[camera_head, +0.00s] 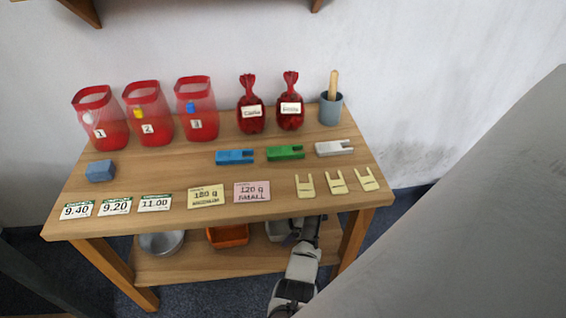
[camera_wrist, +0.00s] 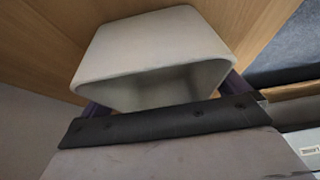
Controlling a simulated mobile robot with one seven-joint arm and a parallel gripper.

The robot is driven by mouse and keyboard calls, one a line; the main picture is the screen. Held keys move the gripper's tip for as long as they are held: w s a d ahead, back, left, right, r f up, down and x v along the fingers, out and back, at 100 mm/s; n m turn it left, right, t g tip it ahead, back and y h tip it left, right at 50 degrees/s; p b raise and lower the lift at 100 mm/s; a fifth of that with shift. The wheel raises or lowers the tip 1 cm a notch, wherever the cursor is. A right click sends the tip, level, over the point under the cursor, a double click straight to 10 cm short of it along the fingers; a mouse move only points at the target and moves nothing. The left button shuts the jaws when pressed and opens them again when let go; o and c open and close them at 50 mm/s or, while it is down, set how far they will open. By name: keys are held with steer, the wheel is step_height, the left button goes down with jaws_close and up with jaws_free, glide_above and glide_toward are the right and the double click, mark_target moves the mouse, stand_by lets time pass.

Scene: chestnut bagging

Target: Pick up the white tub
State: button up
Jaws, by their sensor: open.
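The white tub (camera_wrist: 155,45) fills the upper middle of the wrist view. It is a pale, empty-looking box with rounded corners, its opening facing the camera. In the head view it is partly visible on the lower shelf (camera_head: 279,231), mostly behind my arm. My gripper (camera_head: 306,228) reaches in at the shelf's right part. In the wrist view, the dark fingers of my gripper (camera_wrist: 165,112) show at the left and right sides of the tub, apart, with the tub between them. Whether they touch its walls cannot be told.
An orange tub (camera_head: 228,236) and a round metal bowl (camera_head: 161,243) stand left on the lower shelf (camera_head: 200,267). The tabletop (camera_head: 240,173) above carries bags, cards and clips. A table leg (camera_head: 351,236) stands close to my gripper's right.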

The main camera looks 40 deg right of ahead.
steer(key=c, duration=0.7)
steer(key=shift+c, duration=0.2)
steer(key=shift+r, duration=0.15)
